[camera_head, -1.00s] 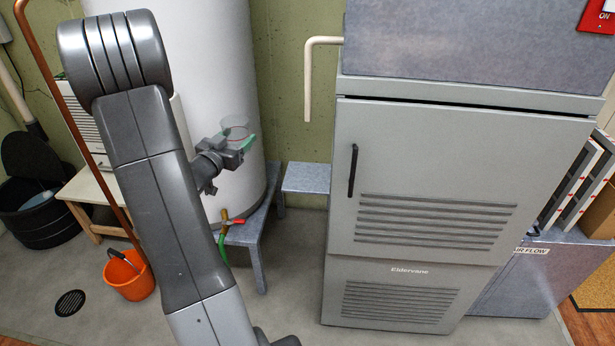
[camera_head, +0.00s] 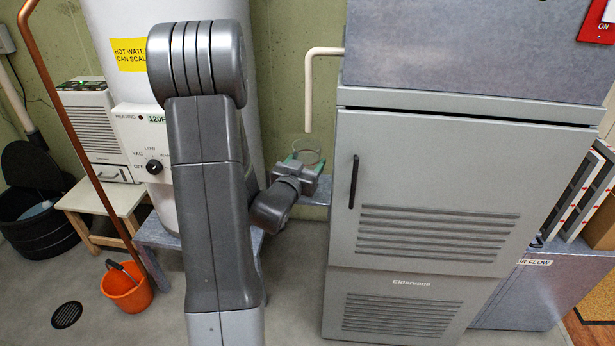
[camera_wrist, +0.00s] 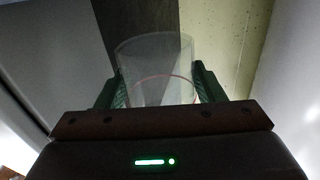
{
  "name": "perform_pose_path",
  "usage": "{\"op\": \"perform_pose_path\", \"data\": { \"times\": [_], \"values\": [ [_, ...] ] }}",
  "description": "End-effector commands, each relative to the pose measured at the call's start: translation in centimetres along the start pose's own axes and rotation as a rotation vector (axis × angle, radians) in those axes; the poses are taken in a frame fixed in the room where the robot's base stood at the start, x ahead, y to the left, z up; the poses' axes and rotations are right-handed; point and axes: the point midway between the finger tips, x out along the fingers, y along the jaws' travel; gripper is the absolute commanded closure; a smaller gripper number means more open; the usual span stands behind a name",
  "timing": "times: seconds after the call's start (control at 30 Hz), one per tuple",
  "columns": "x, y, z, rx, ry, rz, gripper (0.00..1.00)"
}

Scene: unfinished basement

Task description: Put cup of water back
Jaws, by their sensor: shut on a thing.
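A clear cup (camera_wrist: 156,72) is held upright or nearly so between the green-padded fingers of my gripper (camera_wrist: 158,92) in the wrist view. A thin reddish line rings the cup near its lower half; I cannot tell how much water is in it. In the head view the cup (camera_head: 307,152) shows faintly at the end of my gripper (camera_head: 305,165), in the gap between the white tank and the grey furnace. A small grey metal stand (camera_head: 318,192) shows behind and below the gripper, partly hidden by it.
The grey furnace (camera_head: 430,230) stands close on the right, with a black handle. The white water heater (camera_head: 115,75) is behind my arm. A beige pipe (camera_head: 308,95) hangs above the gap. An orange bucket (camera_head: 127,290), wooden table (camera_head: 105,200) and black sump (camera_head: 35,205) are left.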

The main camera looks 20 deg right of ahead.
Motion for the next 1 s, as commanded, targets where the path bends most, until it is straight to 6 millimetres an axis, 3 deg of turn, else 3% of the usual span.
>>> {"op": "perform_pose_path", "data": {
  "times": [0.4, 0.93, 0.97, 1.0],
  "values": [
    [0.0, 0.3, 4.0, -0.002, -0.002, 0.0, 0.67],
    [0.1, 0.5, 4.7, 0.001, 0.001, 0.0, 0.67],
    [0.1, 0.5, 4.6, 0.001, 0.001, 0.0, 0.32],
    [0.1, 0.5, 4.5, 0.0, 0.001, 0.0, 0.24]
  ]
}}
